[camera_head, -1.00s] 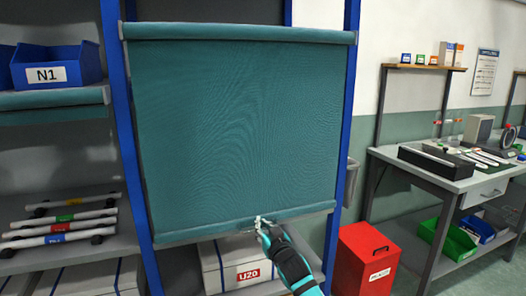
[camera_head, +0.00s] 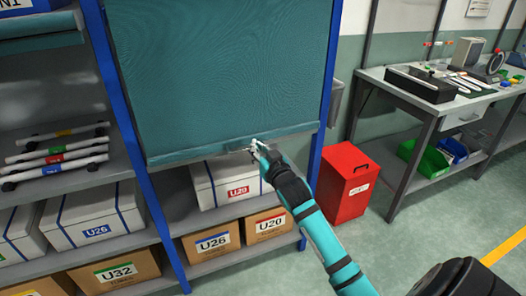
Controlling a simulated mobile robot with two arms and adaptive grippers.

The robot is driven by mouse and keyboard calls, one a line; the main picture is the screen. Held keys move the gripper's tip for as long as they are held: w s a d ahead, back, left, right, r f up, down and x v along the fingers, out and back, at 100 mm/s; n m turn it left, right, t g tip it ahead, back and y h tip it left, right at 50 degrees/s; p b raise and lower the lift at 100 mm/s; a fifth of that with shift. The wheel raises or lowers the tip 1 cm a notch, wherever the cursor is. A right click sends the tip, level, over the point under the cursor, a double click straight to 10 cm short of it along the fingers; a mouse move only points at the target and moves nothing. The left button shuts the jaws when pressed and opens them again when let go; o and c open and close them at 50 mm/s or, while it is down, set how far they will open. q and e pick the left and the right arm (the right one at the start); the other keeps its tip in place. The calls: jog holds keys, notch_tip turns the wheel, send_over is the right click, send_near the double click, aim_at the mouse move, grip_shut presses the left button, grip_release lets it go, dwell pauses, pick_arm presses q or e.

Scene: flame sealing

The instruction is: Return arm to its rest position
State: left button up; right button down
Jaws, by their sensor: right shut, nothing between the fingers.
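My right arm reaches in from the lower right, and its gripper (camera_head: 257,147) is at the bottom edge of a teal roller blind (camera_head: 220,75). The blind hangs down over a shelf bay between two blue posts, and its bottom bar (camera_head: 205,150) lies just behind the fingertips. The right gripper is shut with nothing between its fingers; I cannot tell whether it touches the bar. My left gripper is not in view.
White box U20 (camera_head: 210,190) and cardboard boxes (camera_head: 212,243) stand on shelves below the blind. A red bin (camera_head: 343,183) stands on the floor right of the rack. A workbench (camera_head: 430,105) with instruments is at the right. A dark rounded shape fills the lower right corner.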

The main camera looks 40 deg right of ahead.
jog(key=s+a+f+g+y, duration=0.1)
jog(key=s+a+f+g, duration=0.15)
jog(key=f, duration=0.75)
jog(key=s+a+f+n+g, duration=0.1)
jog(key=s+f+g, duration=0.15)
jog(key=f, duration=0.85)
jog(key=s+a+f+g+y, duration=0.15)
jog(key=s+f, duration=0.25)
jog(key=f, duration=0.6)
jog(key=s+a+f+n+g, duration=0.1)
jog(key=s+a+f+g, duration=0.15)
jog(key=s+f, duration=0.65)
jog(key=s+a+f+n+g, duration=0.1)
jog(key=s+a+f, duration=0.2)
jog(key=s+f, duration=0.55)
jog(key=s+a+f+g, duration=0.2)
jog(key=s+f, duration=0.2)
jog(key=s, duration=0.5)
jog(key=s+a+f+n+g+y, duration=0.1)
jog(key=s+a+f+g, duration=0.1)
jog(key=s+f, duration=0.3)
jog(key=s+a+f+n+g, duration=0.1)
jog(key=s+f, duration=0.4)
jog(key=s, duration=0.8)
jog(key=shift+s+a+g, duration=0.15)
jog(key=shift+a+g, duration=0.35)
jog(key=shift+a, duration=0.55)
jog(key=shift+f+y, duration=0.1)
jog(key=shift+y, duration=0.15)
